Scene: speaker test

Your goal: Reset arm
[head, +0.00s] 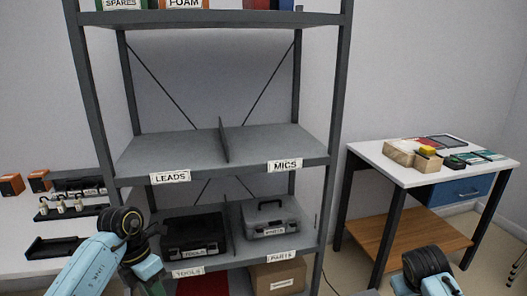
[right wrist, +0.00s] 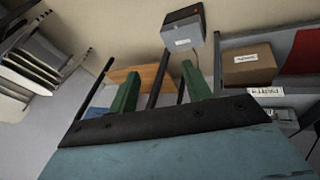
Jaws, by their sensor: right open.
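My left arm (head: 100,255) comes in at the lower left of the head view, in front of the lower shelves. In the right wrist view, my right gripper (right wrist: 162,88) has two green fingers standing well apart. Nothing is held between them.
A grey shelf rack (head: 170,150) has empty LEADS and MICS bays. Below are a black case (head: 193,236), a grey case (head: 270,218) and a cardboard box (head: 278,276). A white side table (head: 365,151) holds several small items. A counter with orange-black boxes (head: 11,184) is left.

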